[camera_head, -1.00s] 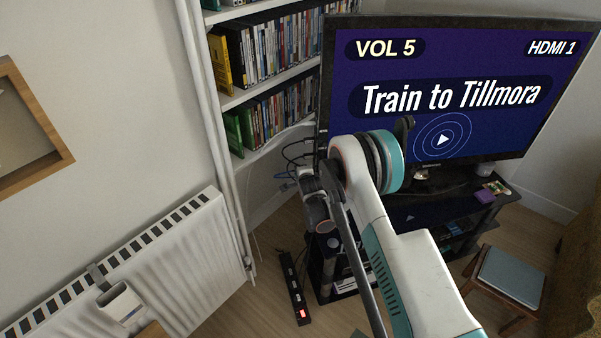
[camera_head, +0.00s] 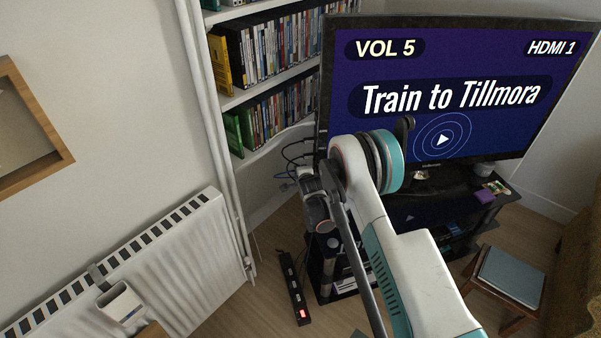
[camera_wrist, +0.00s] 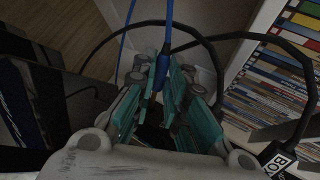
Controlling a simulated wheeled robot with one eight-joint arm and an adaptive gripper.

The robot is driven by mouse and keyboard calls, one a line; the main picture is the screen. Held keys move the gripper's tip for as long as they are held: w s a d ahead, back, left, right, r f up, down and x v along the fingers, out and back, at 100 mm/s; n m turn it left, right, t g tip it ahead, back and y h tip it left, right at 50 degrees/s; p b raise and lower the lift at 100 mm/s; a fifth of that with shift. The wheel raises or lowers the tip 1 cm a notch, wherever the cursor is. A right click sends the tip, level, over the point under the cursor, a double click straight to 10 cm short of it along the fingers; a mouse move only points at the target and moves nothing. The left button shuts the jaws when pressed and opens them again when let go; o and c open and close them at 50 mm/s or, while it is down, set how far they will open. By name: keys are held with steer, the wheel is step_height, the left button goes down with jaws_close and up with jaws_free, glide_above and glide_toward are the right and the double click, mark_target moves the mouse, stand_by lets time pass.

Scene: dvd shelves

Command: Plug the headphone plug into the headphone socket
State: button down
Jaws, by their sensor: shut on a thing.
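My gripper (camera_wrist: 164,88) shows in the wrist view with its teal fingers closed about a blue plug (camera_wrist: 162,68). A thin blue cable (camera_wrist: 168,18) runs up from this plug. It is the only plug seen between the fingers; its tip is hidden, and I cannot read its type. In the head view my gripper is beside the left edge of the television (camera_head: 455,100), low behind it, and its fingers are hidden by my own arm. I cannot make out the headphone socket in either view.
Black cables (camera_wrist: 205,42) arc around my gripper, one with a BOX label (camera_wrist: 278,163). A shelf of discs (camera_wrist: 275,85) stands close on the right in the wrist view. A power strip (camera_head: 293,288) lies on the floor by the black TV stand (camera_head: 487,213); a radiator (camera_head: 140,270) is left.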

steer(key=shift+w+d, duration=0.2)
steer(key=shift+d, duration=0.6)
steer(key=shift+w+d, duration=0.15)
steer(key=shift+d, duration=0.6)
steer(key=c, duration=1.5)
jaws_free()
steer(key=shift+c, duration=0.2)
